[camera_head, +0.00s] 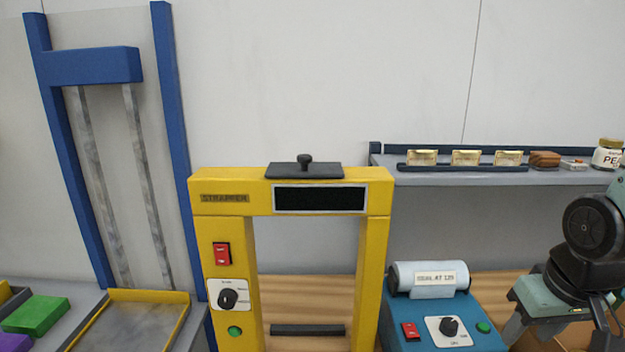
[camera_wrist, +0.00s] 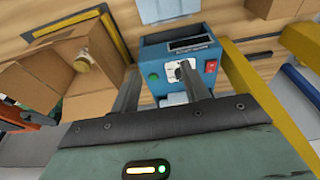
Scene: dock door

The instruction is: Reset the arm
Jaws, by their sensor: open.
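My gripper (camera_wrist: 160,82) is open, with its two grey fingers apart and nothing between them. In the wrist view the blue label machine (camera_wrist: 150,60) lies beyond the fingertips, its dial showing between them; I cannot tell the exact gap. In the head view my gripper hangs at the right edge beside the same blue machine (camera_head: 440,308), below a black wrist joint. The fingertips are partly cut off or hidden there. The machine carries a roll with a printed label, a red switch, a dial and a green button.
A yellow strapper frame (camera_head: 375,250) stands left of the label machine. A grey shelf (camera_head: 440,177) with small boxes and a jar (camera_head: 608,153) runs along the wall. An open cardboard box (camera_wrist: 50,70) shows in the wrist view. A blue-framed chute (camera_head: 178,150) stands far left.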

